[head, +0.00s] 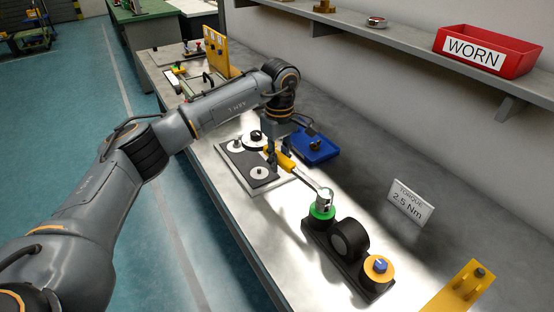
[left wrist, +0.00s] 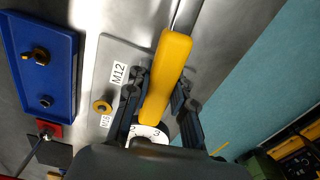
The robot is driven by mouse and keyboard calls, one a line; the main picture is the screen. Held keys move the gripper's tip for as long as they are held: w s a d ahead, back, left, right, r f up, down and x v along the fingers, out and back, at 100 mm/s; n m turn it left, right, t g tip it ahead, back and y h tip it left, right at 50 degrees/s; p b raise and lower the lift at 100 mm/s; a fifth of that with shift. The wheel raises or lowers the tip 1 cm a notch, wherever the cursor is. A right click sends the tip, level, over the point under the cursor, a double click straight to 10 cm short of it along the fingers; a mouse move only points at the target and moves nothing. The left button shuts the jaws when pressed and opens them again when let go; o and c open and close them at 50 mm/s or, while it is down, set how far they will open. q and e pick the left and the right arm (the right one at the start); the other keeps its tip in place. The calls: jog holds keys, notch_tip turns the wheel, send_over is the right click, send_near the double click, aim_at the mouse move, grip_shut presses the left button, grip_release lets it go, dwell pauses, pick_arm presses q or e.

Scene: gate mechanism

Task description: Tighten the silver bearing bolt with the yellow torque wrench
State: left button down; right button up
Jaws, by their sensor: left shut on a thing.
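The torque wrench has a yellow handle (head: 283,160) and a silver shaft running to a silver head (head: 323,194). My left gripper (head: 271,153) is shut on the handle; the left wrist view shows the yellow handle (left wrist: 166,78) between both fingers. The wrench head sits over the green ring (head: 322,211) on the black bearing block (head: 336,243). The silver bolt cannot be told apart from the wrench head there. A white dial with numbers (left wrist: 148,133) shows at the handle's near end in the left wrist view. My right gripper is not in view.
A blue tray (head: 323,156) with small parts lies behind the gripper. A grey plate (head: 237,172) with round pieces lies left of it. A yellow disc (head: 379,274) with a blue knob is at the block's right end. A "TORQUE 2.5 Nm" sign (head: 411,203) stands behind. The red WORN bin (head: 509,53) is on the shelf.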

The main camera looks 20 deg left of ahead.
pick_arm(q)
jog(key=shift+w+r+p, duration=0.2)
jog(key=shift+r+p, duration=0.15)
jog(key=shift+r, duration=0.3)
jog(key=shift+w+r+p, duration=0.2)
jog(key=shift+r+p, duration=0.15)
jog(key=shift+r, duration=0.3)
jog(key=r+p, duration=0.2)
jog(key=r, duration=0.1)
jog(key=shift+s+d, duration=0.1)
jog(key=shift+s, duration=0.25)
jog(key=shift+r+p, duration=0.35)
jog(key=shift+r, duration=0.05)
jog(key=shift+w+f, duration=0.1)
